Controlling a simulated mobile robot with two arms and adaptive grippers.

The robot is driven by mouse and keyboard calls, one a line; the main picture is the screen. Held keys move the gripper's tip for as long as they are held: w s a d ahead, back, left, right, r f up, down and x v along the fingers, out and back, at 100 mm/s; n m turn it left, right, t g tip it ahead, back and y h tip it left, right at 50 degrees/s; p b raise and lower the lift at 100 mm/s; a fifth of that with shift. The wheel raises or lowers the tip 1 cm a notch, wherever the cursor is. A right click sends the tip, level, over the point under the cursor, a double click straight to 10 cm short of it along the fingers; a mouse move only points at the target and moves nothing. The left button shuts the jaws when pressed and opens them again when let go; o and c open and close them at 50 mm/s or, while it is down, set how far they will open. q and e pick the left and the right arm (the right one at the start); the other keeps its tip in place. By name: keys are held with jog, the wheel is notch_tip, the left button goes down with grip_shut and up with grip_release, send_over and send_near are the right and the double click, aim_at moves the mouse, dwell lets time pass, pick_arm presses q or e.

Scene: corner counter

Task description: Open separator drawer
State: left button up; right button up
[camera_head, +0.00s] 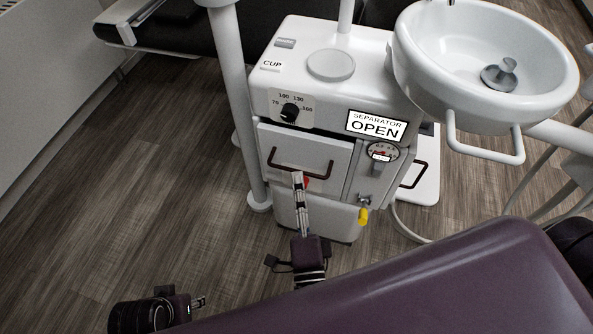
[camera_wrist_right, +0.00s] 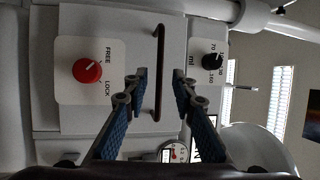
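The separator drawer (camera_head: 278,146) is a white front on the dental unit, with a dark bar handle (camera_head: 290,172); it looks closed. The handle also shows in the right wrist view (camera_wrist_right: 157,100). My right gripper (camera_head: 298,180) is at the drawer front, by the handle's middle. In the wrist view its blue-padded fingers (camera_wrist_right: 157,82) are apart, one on each side of the bar, with gaps. A red FREE/LOCK knob (camera_wrist_right: 87,70) has its pointer toward FREE; my gripper mostly hides it in the head view. My left gripper (camera_head: 198,302) is low at the left, away from the drawer.
A sign (camera_head: 376,126) reads "SEPARATOR OPEN". A black dial (camera_head: 290,112) is above the drawer, and a gauge (camera_head: 381,152) and yellow-handled valve (camera_head: 363,215) are right of it. A white basin (camera_head: 430,80) overhangs the right. A purple chair (camera_head: 430,290) fills the front right. Left floor is clear.

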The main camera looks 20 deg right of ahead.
aim_at(297, 170)
jog(key=shift+x, duration=2)
grip_shut()
